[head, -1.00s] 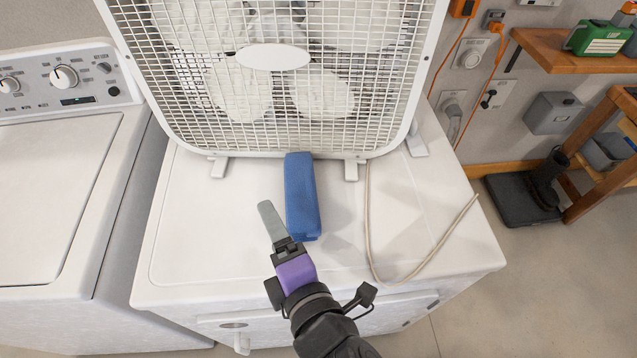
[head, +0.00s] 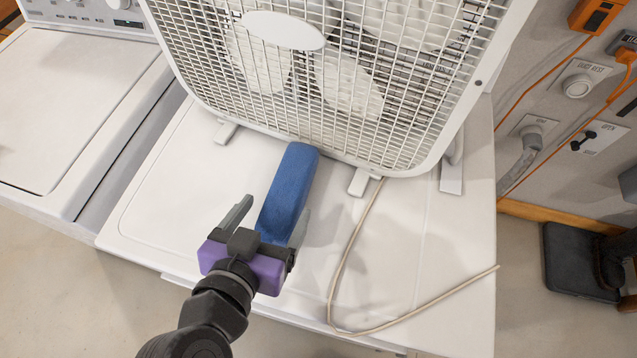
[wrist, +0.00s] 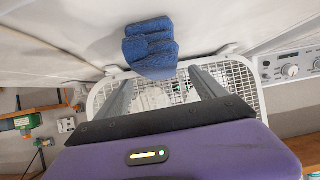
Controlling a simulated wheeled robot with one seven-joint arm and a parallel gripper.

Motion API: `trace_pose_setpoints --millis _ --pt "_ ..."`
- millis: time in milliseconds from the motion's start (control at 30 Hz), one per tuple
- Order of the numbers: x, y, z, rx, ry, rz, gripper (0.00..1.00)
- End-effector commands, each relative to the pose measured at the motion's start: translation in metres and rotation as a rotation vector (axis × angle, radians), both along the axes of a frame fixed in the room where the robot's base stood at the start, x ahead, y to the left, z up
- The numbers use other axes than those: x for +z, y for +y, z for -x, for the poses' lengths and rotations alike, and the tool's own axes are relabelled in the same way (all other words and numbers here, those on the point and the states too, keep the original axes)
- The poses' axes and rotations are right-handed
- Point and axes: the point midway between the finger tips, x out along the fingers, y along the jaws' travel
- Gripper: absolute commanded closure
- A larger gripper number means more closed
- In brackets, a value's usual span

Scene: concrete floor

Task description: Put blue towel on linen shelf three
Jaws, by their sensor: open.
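The blue towel (head: 287,192) is a folded, elongated bundle on the white dryer top, in front of the box fan. It also shows in the wrist view (wrist: 150,48), its folded layers facing the camera near the top. My gripper (head: 269,220) is open, with one grey finger to the left of the towel's near end and the other to its right. In the wrist view my two fingers (wrist: 162,82) stand apart, and the towel shows beyond and above them. I cannot tell whether either finger touches the towel. No linen shelf is recognisable in view.
A white box fan (head: 283,30) stands right behind the towel. A pale cord (head: 345,255) loops over the dryer top (head: 430,240) to the right. A washer (head: 75,110) stands at the left. Orange cords and outlets are on the right wall.

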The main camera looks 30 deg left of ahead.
Motion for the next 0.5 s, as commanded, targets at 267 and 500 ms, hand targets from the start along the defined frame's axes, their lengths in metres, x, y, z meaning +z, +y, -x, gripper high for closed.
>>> trace_pose_setpoints --millis 267,500 --pt "-0.011 0.006 -0.021 -0.008 0.004 -0.008 0.2" --pt "-0.022 0.012 -0.047 -0.009 0.004 -0.005 0.2"
